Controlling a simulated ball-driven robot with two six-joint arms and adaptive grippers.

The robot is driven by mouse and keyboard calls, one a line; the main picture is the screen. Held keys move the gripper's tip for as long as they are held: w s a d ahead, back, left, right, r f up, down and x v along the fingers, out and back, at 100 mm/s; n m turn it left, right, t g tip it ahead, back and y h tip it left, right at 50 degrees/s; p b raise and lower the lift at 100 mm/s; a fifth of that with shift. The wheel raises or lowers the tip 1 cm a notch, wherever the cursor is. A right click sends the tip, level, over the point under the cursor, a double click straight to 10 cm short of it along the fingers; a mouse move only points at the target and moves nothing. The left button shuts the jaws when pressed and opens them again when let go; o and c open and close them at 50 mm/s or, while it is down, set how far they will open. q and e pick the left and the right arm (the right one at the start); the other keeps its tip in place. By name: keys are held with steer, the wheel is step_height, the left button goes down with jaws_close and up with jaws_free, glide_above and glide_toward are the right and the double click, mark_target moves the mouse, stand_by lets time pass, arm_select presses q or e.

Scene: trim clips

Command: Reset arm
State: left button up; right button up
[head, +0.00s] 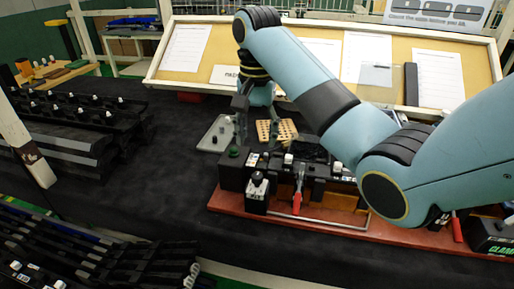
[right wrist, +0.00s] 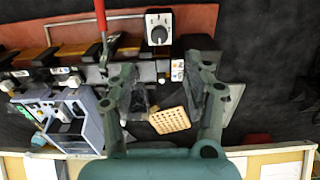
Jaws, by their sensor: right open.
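My right gripper (head: 241,122) hangs down at the far edge of the red-based fixture (head: 290,217). In the right wrist view its two fingers (right wrist: 166,88) are spread wide apart with nothing held between them. A tan perforated block (head: 277,131) lies just beyond the fixture; in the right wrist view this block (right wrist: 170,120) shows between the fingers, below them. The fixture carries a red-handled clamp (head: 297,201) and a small black box with a knob (head: 257,187). My left gripper is not in view. My right arm hides part of the fixture.
Racks of black clips (head: 70,108) stand at the left, and more black trim parts (head: 100,258) lie at the front left. A grey tray (head: 216,133) lies beside the perforated block. A board with papers (head: 185,48) stands behind. The dark table (head: 150,190) is clear left of the fixture.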

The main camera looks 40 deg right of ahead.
steer(key=shift+r, duration=0.2)
stand_by(0.4)
steer(key=s+a+f+n+t, duration=0.1)
steer(key=s+f+n, duration=0.2)
steer(key=s, duration=0.4)
steer(key=s+a+f+n+t, duration=0.1)
steer(key=s+f+n, duration=0.25)
steer(key=s, duration=0.35)
steer(key=s+a+r+n+t, duration=0.2)
steer(key=s+r+n, duration=0.15)
steer(key=s, duration=0.85)
step_height(320, 180, down, 41)
steer(key=s+d+g+b, duration=0.2)
steer(key=s+d+b, duration=0.1)
steer(key=b, duration=1.1)
steer(key=s+f+b, duration=0.5)
steer(key=s+f, duration=0.4)
steer(key=f, duration=0.4)
steer(key=s+f+g+b, duration=0.1)
steer(key=s+f+b, duration=0.4)
steer(key=s+f, duration=0.4)
step_height(320, 180, down, 4)
steer(key=shift+d+f+h, duration=0.2)
steer(key=shift+d+h, duration=0.2)
steer(key=shift+d, duration=0.05)
